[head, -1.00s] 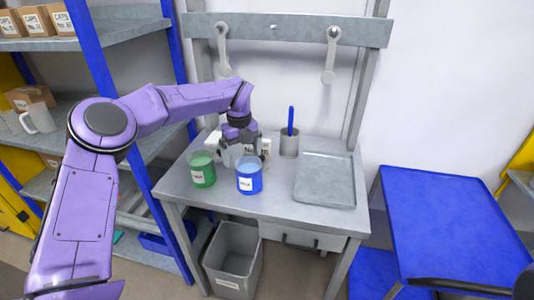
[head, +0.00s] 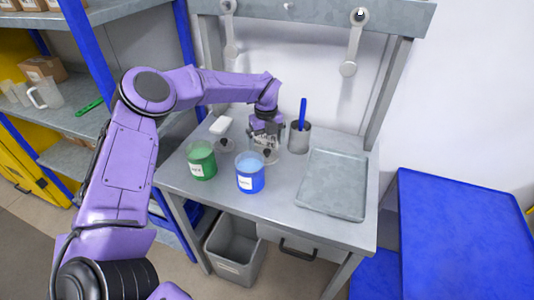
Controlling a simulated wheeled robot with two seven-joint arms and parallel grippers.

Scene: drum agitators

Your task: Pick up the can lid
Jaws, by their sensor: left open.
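Two small round lids with dark knobs seem to lie on the grey workbench (head: 205,193). One lid (head: 224,146) is behind the green can (head: 201,160). The other lid (head: 269,157) is behind the blue can (head: 249,173), just below my left gripper (head: 265,144). The left gripper is open and points down close to this lid; I cannot tell whether the fingers touch it. Both cans are open at the top, with green and light blue contents. My right gripper is not in view.
A grey cup (head: 299,138) with a blue-handled tool stands right of the left gripper. A grey tray (head: 333,184) fills the bench's right side. A white block (head: 220,125) lies at the back left. A bin (head: 236,250) stands below; a blue table (head: 465,240) is at right.

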